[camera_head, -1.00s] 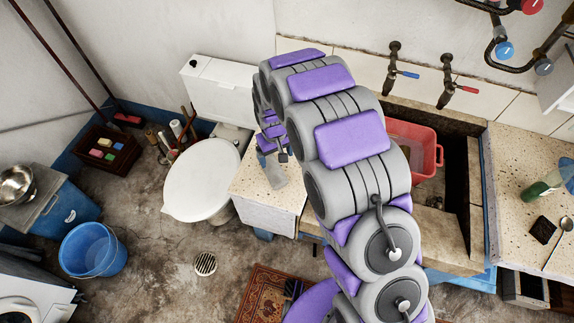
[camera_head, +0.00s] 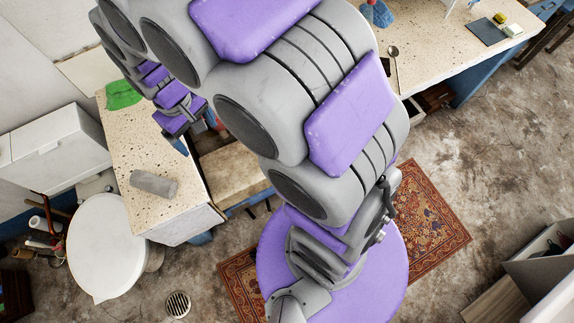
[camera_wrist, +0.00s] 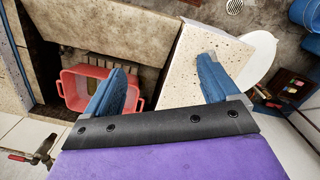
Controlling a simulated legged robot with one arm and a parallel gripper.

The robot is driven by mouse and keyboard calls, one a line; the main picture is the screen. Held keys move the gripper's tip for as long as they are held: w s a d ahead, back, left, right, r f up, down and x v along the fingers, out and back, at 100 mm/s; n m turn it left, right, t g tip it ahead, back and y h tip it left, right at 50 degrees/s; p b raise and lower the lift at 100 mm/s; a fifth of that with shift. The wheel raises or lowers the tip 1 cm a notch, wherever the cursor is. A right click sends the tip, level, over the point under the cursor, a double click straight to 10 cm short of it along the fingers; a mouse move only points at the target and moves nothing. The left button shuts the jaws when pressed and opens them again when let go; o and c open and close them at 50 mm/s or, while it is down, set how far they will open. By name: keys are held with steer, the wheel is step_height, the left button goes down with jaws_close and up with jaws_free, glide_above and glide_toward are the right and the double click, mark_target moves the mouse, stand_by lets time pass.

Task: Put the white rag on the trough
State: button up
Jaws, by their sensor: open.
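My gripper (camera_head: 196,132) is near the left end of the trough, beside the speckled counter. In the wrist view its two blue fingers (camera_wrist: 162,88) are wide apart with nothing between them. The stone trough (camera_head: 235,170) is mostly hidden behind my arm in the head view. The wrist view shows the trough's stone part (camera_wrist: 112,32) and a red basin (camera_wrist: 80,98) in it. I cannot clearly make out the white rag. A pale grey, roll-like object (camera_head: 153,185) lies on the left counter, and I cannot tell what it is.
The left speckled counter (camera_head: 135,140) also holds a green cloth (camera_head: 122,95). A toilet (camera_head: 105,245) stands left of it. The right counter (camera_head: 435,55) carries small items. A patterned rug (camera_head: 432,215) lies on the floor, and the floor at right is largely clear.

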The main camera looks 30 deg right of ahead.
steer(key=s+d+r+m, duration=0.2)
steer(key=s+d, duration=0.3)
steer(key=s, duration=0.6)
steer(key=s+d+r+m+g, duration=0.1)
steer(key=s+d+r, duration=0.4)
steer(key=s, duration=0.6)
steer(key=shift+s+d+m, duration=0.2)
steer(key=shift+d+m, duration=0.35)
steer(key=shift+m, duration=0.05)
steer(key=shift+a, duration=0.1)
steer(key=shift+f, duration=0.1)
